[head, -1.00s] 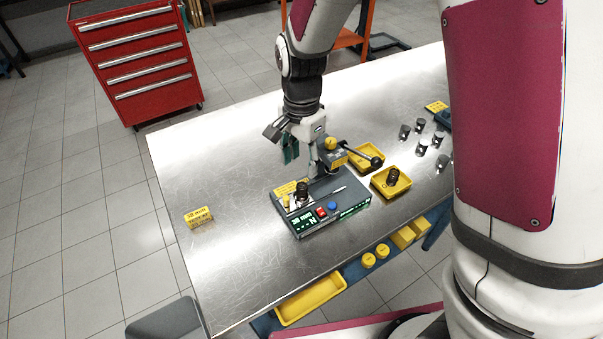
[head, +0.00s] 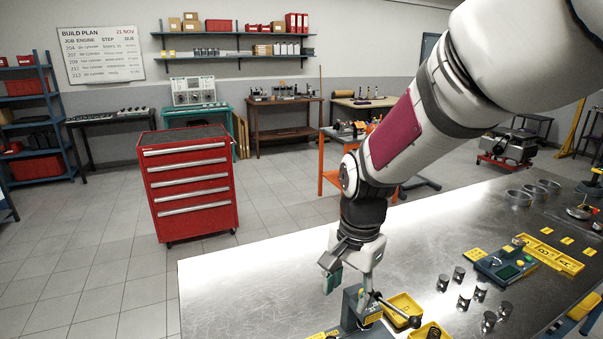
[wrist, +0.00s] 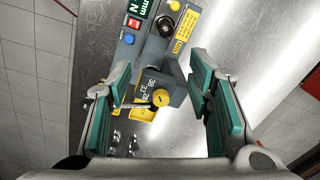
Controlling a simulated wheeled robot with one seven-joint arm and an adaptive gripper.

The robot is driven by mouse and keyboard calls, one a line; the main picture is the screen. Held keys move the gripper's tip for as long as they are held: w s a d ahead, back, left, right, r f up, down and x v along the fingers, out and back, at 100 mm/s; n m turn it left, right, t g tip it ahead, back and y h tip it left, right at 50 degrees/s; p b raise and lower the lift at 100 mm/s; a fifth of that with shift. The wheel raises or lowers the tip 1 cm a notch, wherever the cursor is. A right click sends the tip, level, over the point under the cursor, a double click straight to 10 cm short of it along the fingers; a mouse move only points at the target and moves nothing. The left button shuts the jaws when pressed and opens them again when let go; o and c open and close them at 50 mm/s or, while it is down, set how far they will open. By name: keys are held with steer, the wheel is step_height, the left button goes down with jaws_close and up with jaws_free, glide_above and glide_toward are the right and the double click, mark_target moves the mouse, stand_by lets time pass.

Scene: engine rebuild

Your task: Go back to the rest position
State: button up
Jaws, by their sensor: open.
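My gripper (head: 347,285) is over the steel table (head: 245,285), pointing down, above the grey bench device (head: 350,305) with a black-knobbed lever. In the wrist view my gripper (wrist: 165,100) is open. Its two green-padded fingers stand wide apart with nothing held between them. The device's green display (wrist: 138,8), red button and blue button (wrist: 129,39) are at the top of the wrist view. In the head view most of this device is cut off by the bottom edge.
Yellow trays (head: 403,303) stand right of the device, and several dark metal cylinders (head: 480,292) stand beyond them. Another device (head: 500,262) and a yellow tray (head: 555,258) are farther right. A red tool cabinet (head: 188,185) stands on the floor behind. The table's left part is bare.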

steer(key=s+d+r+n+t, duration=0.2)
steer(key=s+d+r+n, duration=0.2)
steer(key=s+r, duration=0.3)
steer(key=s+d+r+n+t, duration=0.2)
steer(key=s+d+r+n, duration=0.3)
steer(key=s, duration=0.5)
step_height(320, 180, up, 2)
steer(key=shift+s+d+r+t+h, duration=0.2)
steer(key=shift+s+d+t+h, duration=0.1)
steer(key=shift+d+t, duration=0.15)
